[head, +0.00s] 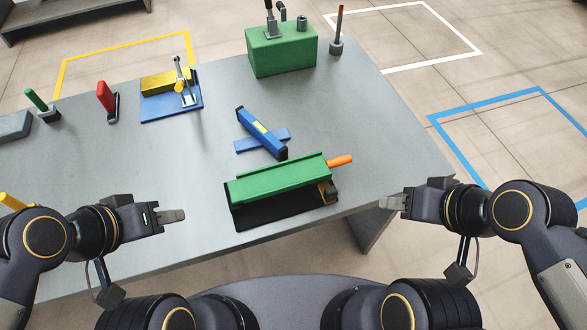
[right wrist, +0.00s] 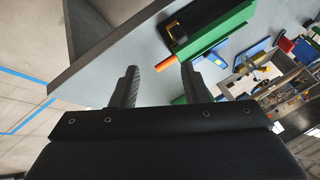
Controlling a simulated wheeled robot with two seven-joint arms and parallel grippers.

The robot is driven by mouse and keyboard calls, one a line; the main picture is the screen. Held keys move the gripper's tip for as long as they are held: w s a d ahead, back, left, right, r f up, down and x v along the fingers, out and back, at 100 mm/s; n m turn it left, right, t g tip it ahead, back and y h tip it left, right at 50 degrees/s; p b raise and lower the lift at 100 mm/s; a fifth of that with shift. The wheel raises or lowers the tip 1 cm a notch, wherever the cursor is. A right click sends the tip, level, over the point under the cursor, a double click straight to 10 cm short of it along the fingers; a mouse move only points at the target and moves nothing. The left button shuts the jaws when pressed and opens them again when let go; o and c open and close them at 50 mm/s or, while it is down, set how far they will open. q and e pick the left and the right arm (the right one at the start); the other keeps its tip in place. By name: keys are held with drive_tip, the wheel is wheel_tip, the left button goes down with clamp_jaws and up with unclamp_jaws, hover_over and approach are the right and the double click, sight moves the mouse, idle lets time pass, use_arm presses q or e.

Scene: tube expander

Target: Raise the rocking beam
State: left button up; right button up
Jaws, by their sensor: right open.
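The rocking beam (head: 262,132) is a blue bar with black ends and a yellow mark, lying diagonally across a flat blue base (head: 247,144) near the table's middle. Its far-left end looks higher than its near-right end, though the exact tilt is hard to tell. In the right wrist view, blue parts behind the green body are partly hidden. My left gripper (head: 184,215) is left of the green device, away from the beam; its finger gap is unclear.
A green block with an orange handle (head: 278,180) on a black base stands between the beam and the front edge. A yellow-and-blue clamp device (head: 170,95), red lever (head: 106,97), green lever (head: 37,101), green box (head: 281,50) and upright rod (head: 338,30) stand farther back.

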drive_tip(key=n, duration=0.1)
drive_tip(key=n+g+h+b, duration=0.3)
drive_tip(key=n+b, duration=0.5)
drive_tip(key=n, duration=1.4)
approach(343, 159)
drive_tip(key=f, duration=0.1)
drive_tip(key=x, duration=0.7)
drive_tip(key=shift+w+f, duration=0.25)
drive_tip(key=shift+f, duration=0.1)
clamp_jaws()
